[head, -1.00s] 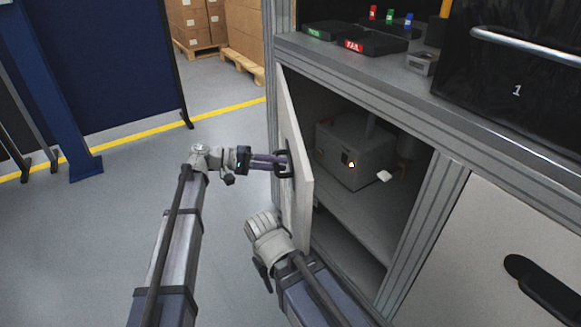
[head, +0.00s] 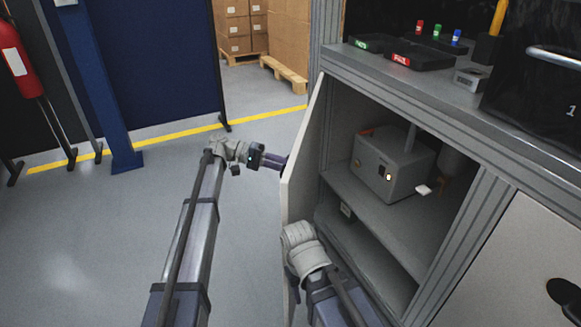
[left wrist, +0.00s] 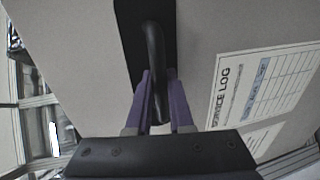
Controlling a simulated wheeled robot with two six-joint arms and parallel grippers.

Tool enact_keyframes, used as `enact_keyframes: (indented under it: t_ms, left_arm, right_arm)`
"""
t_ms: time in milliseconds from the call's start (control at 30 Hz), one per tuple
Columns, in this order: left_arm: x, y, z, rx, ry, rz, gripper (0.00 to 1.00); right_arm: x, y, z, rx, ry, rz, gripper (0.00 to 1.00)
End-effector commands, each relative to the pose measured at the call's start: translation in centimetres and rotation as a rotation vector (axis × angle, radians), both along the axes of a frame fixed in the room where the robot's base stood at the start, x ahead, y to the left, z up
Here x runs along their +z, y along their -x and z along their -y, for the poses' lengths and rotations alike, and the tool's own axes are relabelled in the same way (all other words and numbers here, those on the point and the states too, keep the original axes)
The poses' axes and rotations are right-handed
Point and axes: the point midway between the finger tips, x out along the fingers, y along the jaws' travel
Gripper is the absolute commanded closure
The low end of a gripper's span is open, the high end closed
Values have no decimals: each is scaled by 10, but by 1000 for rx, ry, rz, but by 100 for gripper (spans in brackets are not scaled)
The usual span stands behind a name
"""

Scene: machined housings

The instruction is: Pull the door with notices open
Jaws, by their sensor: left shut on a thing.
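The door (head: 303,160) of the grey cabinet stands well open, swung out to the left, seen nearly edge-on in the head view. In the left wrist view its outer face (left wrist: 225,30) carries a sheet headed SERVICE LOG (left wrist: 262,88) and part of a second paper. My left gripper (left wrist: 162,105) is shut on the black bar handle (left wrist: 154,50). In the head view the left gripper (head: 282,163) reaches behind the door edge, so its fingertips and the handle are hidden. My right arm shows in front of the opening; its gripper fingers are not visible.
Inside the cabinet a grey box (head: 392,165) sits on a shelf (head: 365,207). Black trays (head: 420,60) rest on the worktop (head: 400,85). Another door with a black handle (head: 566,292) is at right. The floor (head: 100,240) at left is clear.

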Motion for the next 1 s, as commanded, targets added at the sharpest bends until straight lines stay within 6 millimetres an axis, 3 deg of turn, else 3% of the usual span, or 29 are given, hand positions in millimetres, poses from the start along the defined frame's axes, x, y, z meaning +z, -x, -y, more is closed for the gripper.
enact_keyframes:
  t_ms: [267,300,533,833,1000]
  left_arm:
    - [1,-3,0,7,3,2,100]
    - [1,-3,0,7,3,2,76]
    - [0,-1,0,3,1,1,51]
    - [1,-1,-1,2,1,0,51]
    - [4,-4,-13,3,1,0,51]
  right_arm:
    - [0,0,0,0,0,0,50]
    - [0,0,0,0,0,0,50]
    - [0,0,0,0,0,0,50]
    - [0,0,0,0,0,0,50]
    - [4,0,0,0,0,0,50]
